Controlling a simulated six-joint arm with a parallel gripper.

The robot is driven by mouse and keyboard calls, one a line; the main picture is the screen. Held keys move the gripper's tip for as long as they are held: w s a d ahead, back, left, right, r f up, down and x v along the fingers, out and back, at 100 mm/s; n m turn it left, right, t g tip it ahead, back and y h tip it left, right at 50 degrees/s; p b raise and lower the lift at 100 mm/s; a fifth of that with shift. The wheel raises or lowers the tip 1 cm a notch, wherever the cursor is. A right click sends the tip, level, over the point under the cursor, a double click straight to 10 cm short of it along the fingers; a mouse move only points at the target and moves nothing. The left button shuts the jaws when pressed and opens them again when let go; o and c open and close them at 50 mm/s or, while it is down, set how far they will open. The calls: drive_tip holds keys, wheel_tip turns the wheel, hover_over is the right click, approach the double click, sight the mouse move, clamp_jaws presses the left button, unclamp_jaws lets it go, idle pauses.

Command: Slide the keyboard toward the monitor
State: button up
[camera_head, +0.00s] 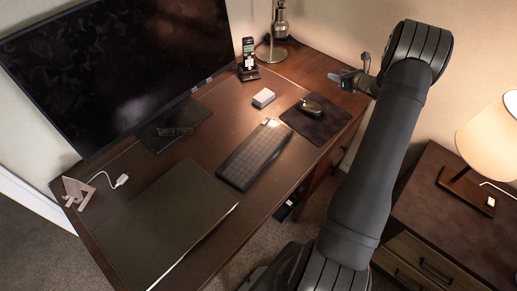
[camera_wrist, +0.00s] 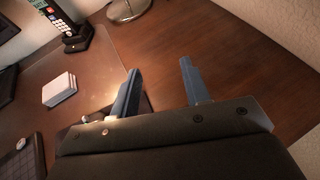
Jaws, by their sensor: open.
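The dark keyboard (camera_head: 255,154) lies on the brown desk, to the right of the blotter and at an angle. A corner of it shows at the lower left of the wrist view (camera_wrist: 22,162). The large black monitor (camera_head: 120,65) stands at the back left of the desk on a dark base (camera_head: 172,126), with bare desk between it and the keyboard. My gripper (camera_head: 347,78) is raised near the desk's far right corner, well apart from the keyboard. In the wrist view its two blue-grey fingers (camera_wrist: 160,85) are spread with nothing between them.
A mouse (camera_head: 310,107) sits on a dark mouse pad (camera_head: 318,124) right of the keyboard. A small white box (camera_head: 263,97), a phone on a dock (camera_head: 248,60) and a lamp base (camera_head: 271,53) stand behind. The dark blotter (camera_head: 165,225) lies left. A nightstand (camera_head: 450,225) is at right.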

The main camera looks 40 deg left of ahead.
drive_tip(key=c, duration=0.3)
drive_tip(key=s, duration=0.1)
drive_tip(key=s+d, duration=0.1)
drive_tip(key=s, duration=0.1)
drive_tip(key=shift+d+g, duration=0.3)
drive_tip(key=shift+g, duration=0.1)
clamp_jaws()
drive_tip(key=n+g+h, duration=0.4)
drive_tip(key=n+g, duration=0.1)
approach(273, 157)
drive_tip(key=d+r, duration=0.2)
drive_tip(key=d, duration=0.5)
drive_tip(key=x, duration=0.9)
drive_tip(key=shift+w+a+f, duration=0.1)
drive_tip(key=shift+w+a, duration=0.05)
drive_tip(key=shift+a, duration=2.2)
